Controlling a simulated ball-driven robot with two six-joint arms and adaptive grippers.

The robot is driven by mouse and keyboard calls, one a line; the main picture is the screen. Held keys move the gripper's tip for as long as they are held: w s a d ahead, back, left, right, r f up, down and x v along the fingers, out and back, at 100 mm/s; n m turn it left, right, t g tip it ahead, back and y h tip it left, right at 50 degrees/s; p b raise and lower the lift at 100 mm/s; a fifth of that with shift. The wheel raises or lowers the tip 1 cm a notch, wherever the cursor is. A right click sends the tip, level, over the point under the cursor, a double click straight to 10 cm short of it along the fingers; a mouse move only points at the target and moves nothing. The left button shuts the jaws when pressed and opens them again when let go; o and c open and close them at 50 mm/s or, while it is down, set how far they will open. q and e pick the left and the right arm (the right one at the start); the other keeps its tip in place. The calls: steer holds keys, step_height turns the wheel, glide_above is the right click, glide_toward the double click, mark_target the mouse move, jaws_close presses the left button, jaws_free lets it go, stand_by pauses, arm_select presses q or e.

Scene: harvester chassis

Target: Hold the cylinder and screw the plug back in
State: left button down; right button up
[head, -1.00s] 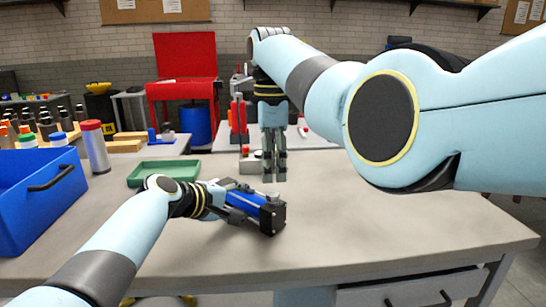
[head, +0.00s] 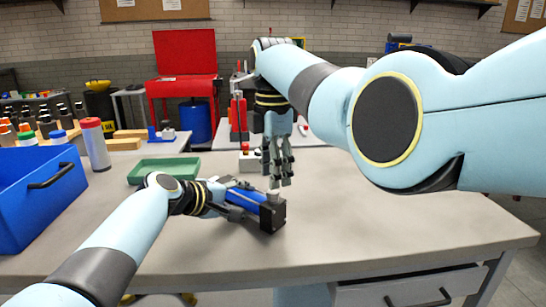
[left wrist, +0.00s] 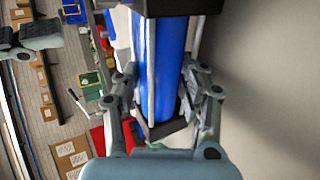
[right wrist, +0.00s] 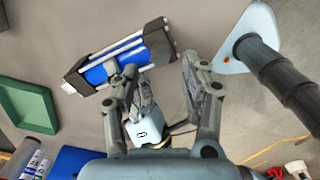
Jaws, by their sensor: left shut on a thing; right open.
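The blue cylinder (head: 246,195) has black end caps and silver rods. It lies tilted, just above or on the bench; I cannot tell which. My left gripper (head: 229,202) is shut around its body; the left wrist view also shows the cylinder (left wrist: 160,70) between the fingers. A small pale piece, perhaps the plug (head: 272,194), shows at the top of the near black end cap (head: 272,215). My right gripper (head: 280,183) is open, pointing down just above that end. In the right wrist view the cylinder (right wrist: 112,60) lies beyond its fingers.
A green tray (head: 163,171) lies behind the left arm. A blue bin (head: 40,195) and a red-capped bottle (head: 95,145) stand at the left. A small box with a red button (head: 248,160) stands behind the right gripper. The bench's right side (head: 400,215) is clear.

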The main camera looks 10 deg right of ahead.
steer(key=shift+f, duration=2.35)
jaws_close()
